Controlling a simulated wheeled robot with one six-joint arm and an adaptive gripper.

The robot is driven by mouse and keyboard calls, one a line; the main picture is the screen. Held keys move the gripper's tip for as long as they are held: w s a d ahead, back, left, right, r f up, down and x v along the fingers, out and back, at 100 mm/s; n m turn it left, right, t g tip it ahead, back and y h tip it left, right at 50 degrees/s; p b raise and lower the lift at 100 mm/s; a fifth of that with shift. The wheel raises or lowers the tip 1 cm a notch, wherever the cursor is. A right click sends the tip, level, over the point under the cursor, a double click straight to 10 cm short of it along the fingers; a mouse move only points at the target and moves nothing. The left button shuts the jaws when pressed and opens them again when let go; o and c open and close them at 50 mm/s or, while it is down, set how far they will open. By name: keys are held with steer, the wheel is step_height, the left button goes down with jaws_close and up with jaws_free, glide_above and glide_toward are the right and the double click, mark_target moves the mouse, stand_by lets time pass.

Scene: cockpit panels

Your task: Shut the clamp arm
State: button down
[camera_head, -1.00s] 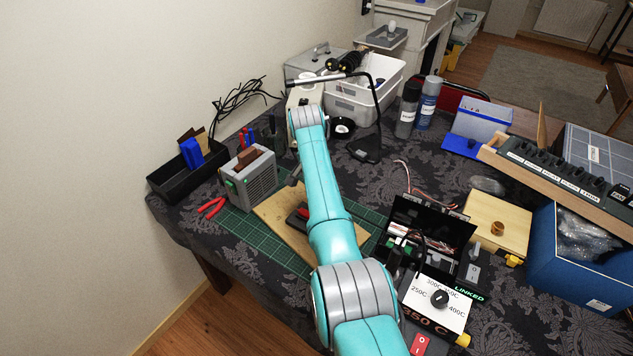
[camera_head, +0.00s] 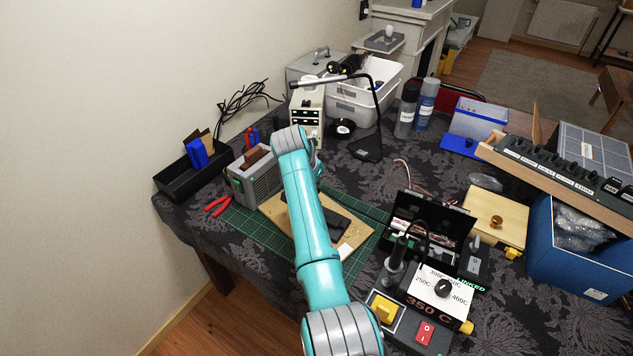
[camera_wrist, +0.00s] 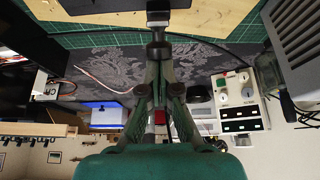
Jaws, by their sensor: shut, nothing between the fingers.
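The clamp stands on a light wooden board (camera_head: 362,238) on the table. In the head view, a black part (camera_head: 336,224) shows right of my arm and a small dark part shows left of it; my arm covers the middle. I cannot tell the clamp arm's angle. In the wrist view, the board (camera_wrist: 215,18) is at the top edge with a black piece (camera_wrist: 168,5) on it. My gripper (camera_wrist: 158,22) is shut and empty, its tips close to that black piece; I cannot tell whether they touch. In the head view, my gripper is hidden behind my arm.
A grey ribbed box (camera_head: 256,178) and red pliers (camera_head: 217,206) are left of the board. An open black case (camera_head: 432,222) and a soldering station (camera_head: 440,290) are to the right. A power supply (camera_head: 308,108) stands behind. Green mat (camera_head: 250,228) surrounds the board.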

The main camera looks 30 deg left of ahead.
steer(key=shift+s+a+f+t, duration=0.1)
steer(key=shift+s+t, duration=0.75)
steer(key=shift+t, duration=0.35)
steer(key=shift+r, duration=0.85)
steer(key=shift+w+r, duration=0.25)
steer(key=shift+r, duration=0.1)
steer(key=r, duration=0.1)
steer(key=w+r, duration=0.1)
steer(key=r, duration=0.1)
steer(key=shift+w+a+r, duration=0.1)
steer(key=shift+w+r, duration=0.05)
steer(key=v, duration=0.9)
